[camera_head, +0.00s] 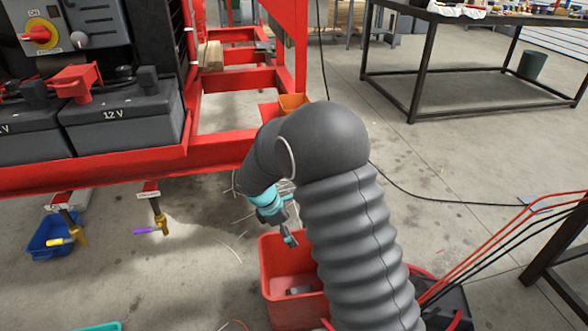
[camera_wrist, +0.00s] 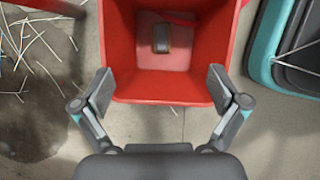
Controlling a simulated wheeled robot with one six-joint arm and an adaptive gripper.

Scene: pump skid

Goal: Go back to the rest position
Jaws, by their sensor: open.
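My gripper (camera_head: 285,225) hangs at the end of my arm, pointing down beside and above a red bin (camera_head: 273,295) on the floor. In the wrist view my gripper (camera_wrist: 162,82) is open, with its two fingers spread wide over the near part of the red bin (camera_wrist: 118,50) and nothing between them. A small dark grey block (camera_wrist: 162,38) lies on the bin's floor. It also shows in the head view (camera_head: 299,290). My arm hides part of the bin in the head view.
A red skid frame (camera_head: 200,160) carries black 12 V batteries (camera_head: 120,120) at the left. Valves with yellow handles (camera_head: 160,222) hang below it, near a blue tray (camera_head: 45,238). A dark-framed table (camera_head: 410,75) stands at the back right. Cables cross the floor at right.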

